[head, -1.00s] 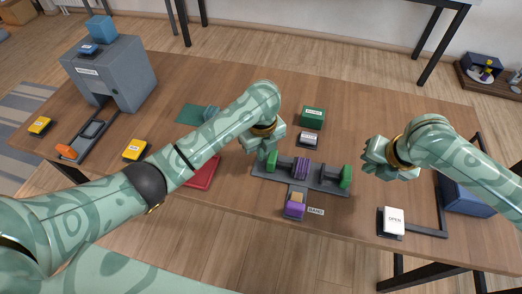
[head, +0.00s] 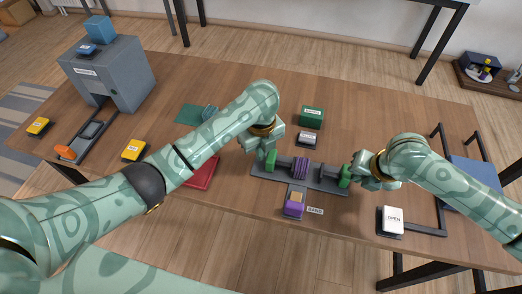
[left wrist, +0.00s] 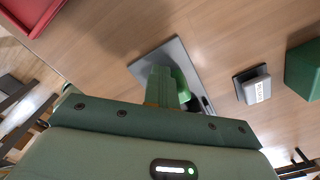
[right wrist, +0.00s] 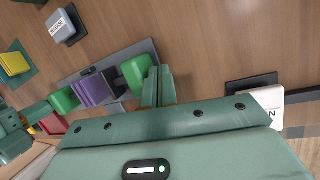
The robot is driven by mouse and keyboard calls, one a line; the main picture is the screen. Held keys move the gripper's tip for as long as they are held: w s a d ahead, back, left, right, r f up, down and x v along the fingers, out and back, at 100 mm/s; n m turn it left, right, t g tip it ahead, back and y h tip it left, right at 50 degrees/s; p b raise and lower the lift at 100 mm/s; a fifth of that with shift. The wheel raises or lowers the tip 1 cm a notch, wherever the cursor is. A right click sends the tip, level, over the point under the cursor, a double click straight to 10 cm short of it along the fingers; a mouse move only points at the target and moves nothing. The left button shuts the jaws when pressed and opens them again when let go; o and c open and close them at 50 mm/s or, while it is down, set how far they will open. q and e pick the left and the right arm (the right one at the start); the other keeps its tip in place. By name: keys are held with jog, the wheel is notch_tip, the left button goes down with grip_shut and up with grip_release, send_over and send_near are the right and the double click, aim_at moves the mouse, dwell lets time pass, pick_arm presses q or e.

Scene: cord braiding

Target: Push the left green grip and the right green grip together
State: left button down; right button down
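The left green grip (head: 271,160) and the right green grip (head: 345,176) stand at opposite ends of a dark grey track (head: 318,186). A purple ribbed block (head: 301,167) sits between them, with a visible gap to the right grip. My left gripper (head: 261,153) is at the outer side of the left grip; in the left wrist view its fingers (left wrist: 162,85) are shut beside the grip (left wrist: 181,84). My right gripper (head: 355,173) is at the outer side of the right grip; in the right wrist view its shut fingers (right wrist: 158,85) are beside the grip (right wrist: 135,72). Contact is hard to tell.
A grey-white button (head: 307,139) and a green box (head: 312,117) stand behind the track. A purple piece (head: 293,208) is in front of it. A white OPEN button (head: 392,220) lies right of it, near the front edge. A red tray (head: 203,174) is to the left.

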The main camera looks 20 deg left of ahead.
aim_at(346, 174)
jog(key=shift+a, duration=1.65)
pick_arm(q)
jog(key=shift+d, duration=0.25)
pick_arm(e)
jog(key=shift+s+a, duration=0.1)
jog(key=shift+a, duration=0.35)
pick_arm(q)
jog(key=shift+a, duration=0.2)
pick_arm(e)
jog(key=shift+d+r, duration=0.1)
jog(key=shift+d, duration=0.35)
jog(key=r, duration=0.7)
jog(key=shift+d, duration=0.3)
jog(key=shift+f, duration=0.1)
